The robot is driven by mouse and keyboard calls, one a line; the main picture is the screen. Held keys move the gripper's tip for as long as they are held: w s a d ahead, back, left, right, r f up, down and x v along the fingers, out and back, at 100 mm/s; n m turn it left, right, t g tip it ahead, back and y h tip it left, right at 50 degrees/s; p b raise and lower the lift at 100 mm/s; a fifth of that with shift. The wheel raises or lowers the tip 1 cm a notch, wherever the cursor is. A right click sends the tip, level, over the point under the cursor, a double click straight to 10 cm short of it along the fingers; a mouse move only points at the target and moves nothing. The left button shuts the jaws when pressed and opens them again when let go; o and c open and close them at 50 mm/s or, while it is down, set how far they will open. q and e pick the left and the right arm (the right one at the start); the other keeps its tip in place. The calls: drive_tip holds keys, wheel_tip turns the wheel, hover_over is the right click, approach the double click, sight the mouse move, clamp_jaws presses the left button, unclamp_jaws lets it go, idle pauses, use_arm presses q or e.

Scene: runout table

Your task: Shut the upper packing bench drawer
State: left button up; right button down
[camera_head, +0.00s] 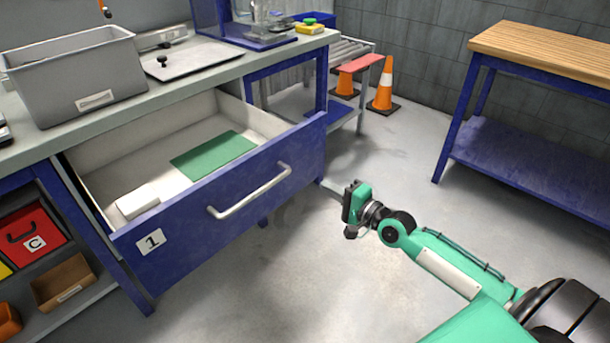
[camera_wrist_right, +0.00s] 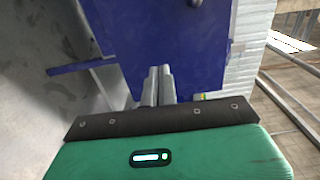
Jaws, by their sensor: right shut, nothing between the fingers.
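The upper packing bench drawer, marked 1, stands open, its blue front (camera_head: 225,205) well out from the bench. Its silver bar handle (camera_head: 250,193) runs along the front. A green sheet (camera_head: 213,155) and a small white block (camera_head: 138,201) lie inside. My right gripper (camera_head: 326,186) is beside the right end of the drawer front, clear of the handle. In the right wrist view its fingers (camera_wrist_right: 158,84) are together and empty, pointing at a blue panel (camera_wrist_right: 155,40). I cannot tell whether the fingertips touch it. My left gripper is out of view.
The bench top (camera_head: 185,83) holds a grey bin (camera_head: 75,80) and a pale tray (camera_head: 190,60). Red bin C (camera_head: 32,240) is on the lower shelf. Orange cones (camera_head: 385,85) stand behind. A wood-topped blue table (camera_head: 545,55) is at right. The floor before the drawer is clear.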

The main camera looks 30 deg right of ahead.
sight(297, 170)
drive_tip(key=x, duration=0.7)
drive_tip(key=shift+w+a+b, duration=0.15)
drive_tip(key=shift+w+b, duration=0.15)
drive_tip(key=shift+w, duration=0.4)
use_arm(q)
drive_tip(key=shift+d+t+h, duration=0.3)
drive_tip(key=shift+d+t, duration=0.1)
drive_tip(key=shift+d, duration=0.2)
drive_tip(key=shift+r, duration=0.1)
use_arm(e)
drive_tip(key=shift+a, duration=0.1)
